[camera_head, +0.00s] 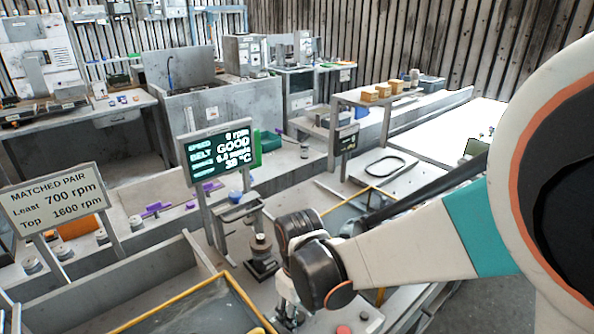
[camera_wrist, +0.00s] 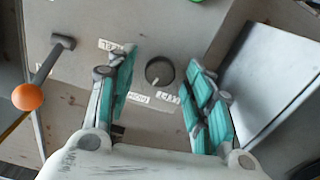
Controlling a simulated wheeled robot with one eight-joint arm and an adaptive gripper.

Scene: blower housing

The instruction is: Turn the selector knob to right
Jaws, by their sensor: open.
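The selector knob is a round dark knob (camera_wrist: 159,71) with a light pointer mark, on a grey panel in the wrist view. Its pointer is toward the lower side of the knob in that picture. Small white labels (camera_wrist: 138,97) lie around it, too blurred to read surely. My gripper (camera_wrist: 158,82) is open, with one teal-padded finger on each side of the knob and a gap to both. I cannot tell how far above the panel the fingertips are. In the head view my gripper (camera_head: 288,312) points down at the panel, and my wrist hides the knob.
A lever with an orange ball (camera_wrist: 27,97) stands left of my fingers in the wrist view. A pale raised plate (camera_wrist: 268,85) lies at the right. In the head view a display (camera_head: 220,152) reads GOOD, a sign (camera_head: 55,200) gives rpm values, and a yellow-edged frame (camera_head: 200,310) lies nearby.

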